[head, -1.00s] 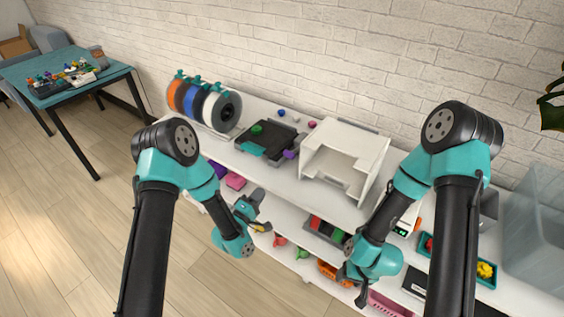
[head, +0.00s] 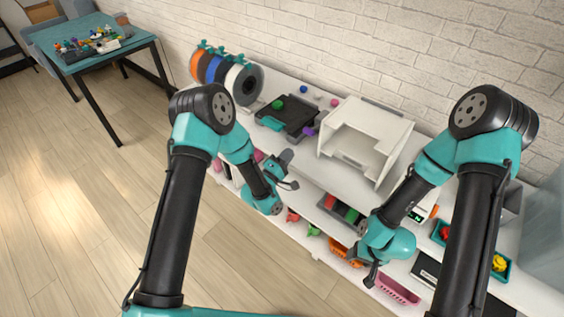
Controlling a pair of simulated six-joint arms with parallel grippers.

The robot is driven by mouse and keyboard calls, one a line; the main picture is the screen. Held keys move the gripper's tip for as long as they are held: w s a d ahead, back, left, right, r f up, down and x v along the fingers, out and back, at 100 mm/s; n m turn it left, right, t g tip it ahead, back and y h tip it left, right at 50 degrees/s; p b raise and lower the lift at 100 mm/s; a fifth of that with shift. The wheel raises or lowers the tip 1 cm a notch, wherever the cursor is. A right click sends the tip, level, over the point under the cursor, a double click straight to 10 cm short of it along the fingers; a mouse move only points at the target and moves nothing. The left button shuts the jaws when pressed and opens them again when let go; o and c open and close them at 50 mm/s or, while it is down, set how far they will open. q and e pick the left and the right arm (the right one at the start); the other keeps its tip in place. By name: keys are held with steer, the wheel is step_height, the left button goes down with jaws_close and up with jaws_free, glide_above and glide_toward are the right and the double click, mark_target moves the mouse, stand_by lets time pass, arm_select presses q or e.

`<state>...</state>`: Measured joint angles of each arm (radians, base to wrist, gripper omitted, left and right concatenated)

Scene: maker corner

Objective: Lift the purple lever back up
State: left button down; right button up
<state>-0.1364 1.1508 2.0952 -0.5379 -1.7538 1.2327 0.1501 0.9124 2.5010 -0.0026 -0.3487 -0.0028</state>
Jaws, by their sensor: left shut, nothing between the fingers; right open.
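The purple lever (head: 310,131) sits at the right front edge of a flat black device (head: 287,117) on the white shelf top. It looks low, near the device's edge, but its exact angle is too small to tell. A green knob (head: 278,104) is on the device's top. My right gripper (head: 370,279) is open and empty, low in front of the shelf at the right.
Filament spools (head: 225,76) stand left of the device, and a white open box (head: 365,142) stands right of it. Small colored knobs (head: 318,97) lie behind. Lower shelves hold bins, including a pink basket (head: 398,290). A teal table (head: 100,45) stands far left. The floor at left is clear.

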arm_select(q)
steer(key=x, duration=0.8)
steer(key=shift+w+d, duration=0.1)
steer(key=shift+w, duration=0.05)
steer(key=shift+r, duration=0.1)
